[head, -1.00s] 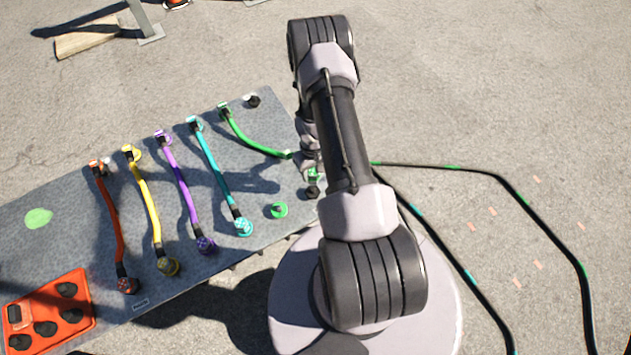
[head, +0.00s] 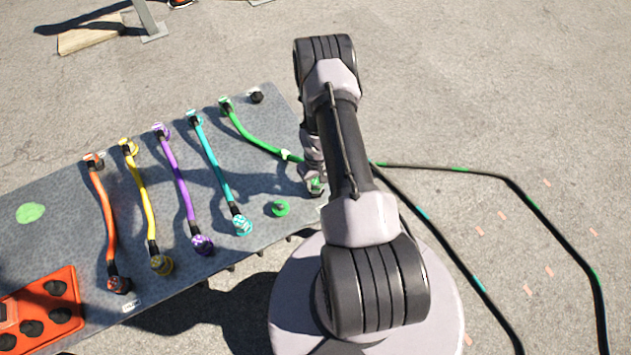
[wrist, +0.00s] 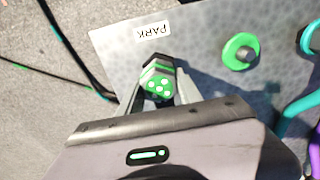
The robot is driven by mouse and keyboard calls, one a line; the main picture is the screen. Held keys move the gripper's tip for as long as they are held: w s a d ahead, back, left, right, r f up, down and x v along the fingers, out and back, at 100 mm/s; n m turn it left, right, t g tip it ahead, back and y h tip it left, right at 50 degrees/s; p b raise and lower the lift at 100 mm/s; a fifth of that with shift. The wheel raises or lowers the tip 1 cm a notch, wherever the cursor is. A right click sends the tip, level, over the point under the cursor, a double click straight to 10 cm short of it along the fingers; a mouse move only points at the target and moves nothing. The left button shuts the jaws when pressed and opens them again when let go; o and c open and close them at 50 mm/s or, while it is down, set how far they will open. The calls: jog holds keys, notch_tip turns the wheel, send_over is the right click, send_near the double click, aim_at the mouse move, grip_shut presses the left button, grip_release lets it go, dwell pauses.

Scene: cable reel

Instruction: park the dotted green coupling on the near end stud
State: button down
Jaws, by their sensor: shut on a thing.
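In the head view the coupling (head: 315,183) is at the panel's near right corner, partly hidden by my arm. A dark part shows just below it there; I cannot tell whether this is the near end stud or whether the coupling touches it. The green cable (head: 259,143) runs from the coupling to its other end (head: 226,104) at the back of the panel. A PARK label (wrist: 153,30) lies beside the coupling.
Orange, yellow, purple and cyan (head: 214,168) cables lie across the grey panel (head: 70,215) to the left. A black stud (head: 256,96) stands at the far corner. A black cable (head: 545,225) lies on the ground right.

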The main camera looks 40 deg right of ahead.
jog(key=shift+f+b, duration=0.45)
jog(key=shift+b, duration=0.1)
jog(key=c, duration=0.7)
grip_release()
notch_tip(320, 180, up, 17)
jog(key=p, duration=0.7)
jog(key=shift+r, duration=0.2)
